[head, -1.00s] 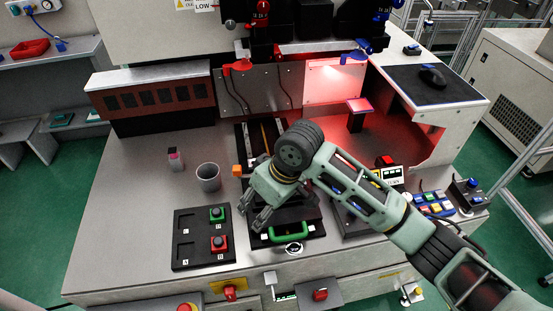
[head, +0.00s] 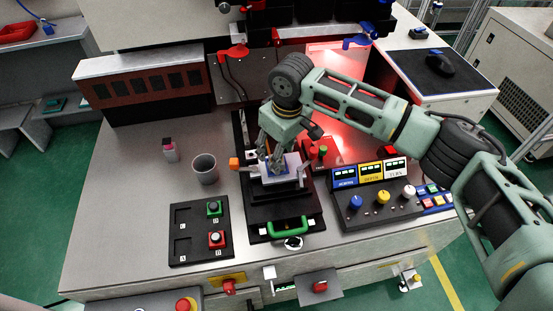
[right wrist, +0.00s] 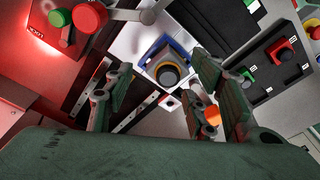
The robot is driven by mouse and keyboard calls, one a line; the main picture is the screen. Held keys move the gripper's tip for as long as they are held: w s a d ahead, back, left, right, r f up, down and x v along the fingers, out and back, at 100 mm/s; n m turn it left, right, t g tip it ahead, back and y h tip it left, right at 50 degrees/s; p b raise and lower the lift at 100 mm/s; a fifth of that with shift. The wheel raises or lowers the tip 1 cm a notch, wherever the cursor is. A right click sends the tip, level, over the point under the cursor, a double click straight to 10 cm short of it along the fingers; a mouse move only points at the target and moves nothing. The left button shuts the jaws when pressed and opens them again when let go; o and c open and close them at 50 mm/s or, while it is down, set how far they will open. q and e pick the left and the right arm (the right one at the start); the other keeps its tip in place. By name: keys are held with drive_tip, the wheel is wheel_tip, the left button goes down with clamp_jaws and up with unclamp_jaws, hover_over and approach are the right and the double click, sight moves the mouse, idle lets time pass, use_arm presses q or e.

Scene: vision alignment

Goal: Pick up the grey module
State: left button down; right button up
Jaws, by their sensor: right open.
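What looks like the grey module (right wrist: 167,72), a small grey block with a dark round top, sits in a blue frame (right wrist: 184,50) on a white plate. In the head view the blue frame (head: 268,171) and white plate (head: 293,180) stand on the black fixture in the middle of the bench; the module itself is mostly hidden by my gripper. My right gripper (head: 276,158) points down just above it. In the right wrist view the right gripper (right wrist: 160,88) is open, its fingers apart on either side of the module. I see no contact. My left gripper is not in view.
A green handle (head: 289,228) fronts the fixture. A black button plate (head: 190,242) and grey cup (head: 205,168) lie left. A control box (head: 376,214) with coloured knobs stands right.

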drive_tip(key=shift+a+f, duration=0.1)
drive_tip(key=shift+f, duration=0.85)
drive_tip(key=shift+w, duration=0.1)
drive_tip(key=c, duration=1.2)
